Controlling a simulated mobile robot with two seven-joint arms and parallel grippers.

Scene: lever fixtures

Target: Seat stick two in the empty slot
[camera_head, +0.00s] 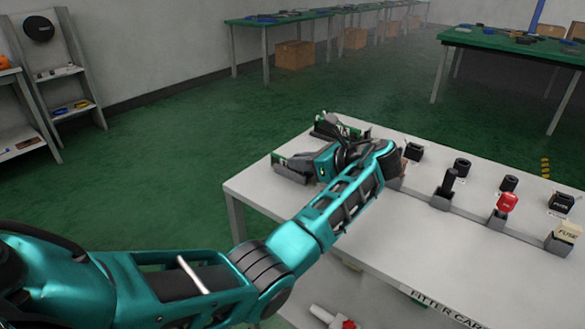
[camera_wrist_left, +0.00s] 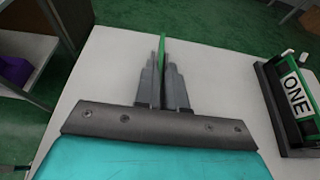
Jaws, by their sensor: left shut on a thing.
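My left gripper (camera_head: 308,166) reaches over the far left part of the white table and points left. In the left wrist view, its stepped grey fingers (camera_wrist_left: 162,85) are shut on a thin green stick (camera_wrist_left: 162,50), seen edge-on. The stick's label does not show, so I cannot read its number. A green and black stick marked ONE (camera_wrist_left: 296,95) stands in a dark holder (camera_wrist_left: 270,105) to the right, apart from the fingers. In the head view, green shows at the gripper's tip (camera_head: 281,160). The empty slot cannot be made out; the hand hides part of this area.
The white table (camera_head: 330,240) carries a rail with a black lever (camera_head: 446,183), a red knob (camera_head: 506,202) and a block marked FUSE (camera_head: 566,232). Several small black parts stand behind, including a cylinder (camera_head: 462,167). The table's left edge lies close to the gripper.

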